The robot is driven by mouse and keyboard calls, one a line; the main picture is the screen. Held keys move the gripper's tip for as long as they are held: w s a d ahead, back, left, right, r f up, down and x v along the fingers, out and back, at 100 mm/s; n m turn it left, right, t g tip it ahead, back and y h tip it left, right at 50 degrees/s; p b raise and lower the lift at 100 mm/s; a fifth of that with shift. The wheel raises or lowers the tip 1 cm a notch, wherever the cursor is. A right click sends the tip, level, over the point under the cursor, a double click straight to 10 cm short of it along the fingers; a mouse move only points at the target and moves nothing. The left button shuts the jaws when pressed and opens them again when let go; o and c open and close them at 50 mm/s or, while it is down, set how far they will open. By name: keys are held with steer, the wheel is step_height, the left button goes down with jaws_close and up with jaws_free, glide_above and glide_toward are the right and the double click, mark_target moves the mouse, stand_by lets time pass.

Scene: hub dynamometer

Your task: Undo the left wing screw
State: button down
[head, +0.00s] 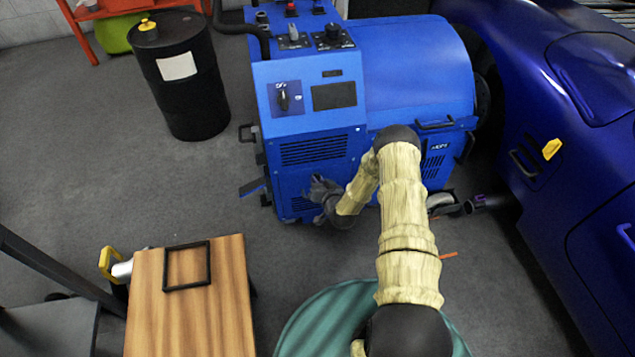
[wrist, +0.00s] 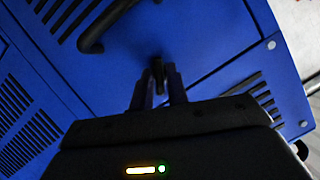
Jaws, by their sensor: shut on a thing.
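The blue dynamometer cabinet (head: 318,95) stands at the top middle of the head view. My gripper (head: 318,186) is at its lower front panel, below the slotted vent. In the wrist view my gripper (wrist: 158,88) has its two fingers close on either side of a small dark wing screw (wrist: 157,68) on the blue panel. It is shut on this screw. The fingers hide part of the screw, and its turn angle is hard to tell. In the head view the gripper and arm cover the screw. No second wing screw shows clearly.
A black curved handle (wrist: 92,42) sits close to the fingers in the wrist view. A black drum (head: 180,85) stands left of the cabinet, and a blue car (head: 560,130) is at the right. A wooden-topped table (head: 190,315) is at the lower left. Grey floor between is free.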

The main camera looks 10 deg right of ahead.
steer(key=c, duration=1.5)
jaws_free()
steer(key=shift+c, duration=0.2)
steer(key=shift+s, duration=0.1)
steer(key=p+v, duration=0.3)
steer(key=v, duration=1.4)
steer(key=shift+p, duration=0.4)
steer(key=shift+s+r, duration=0.1)
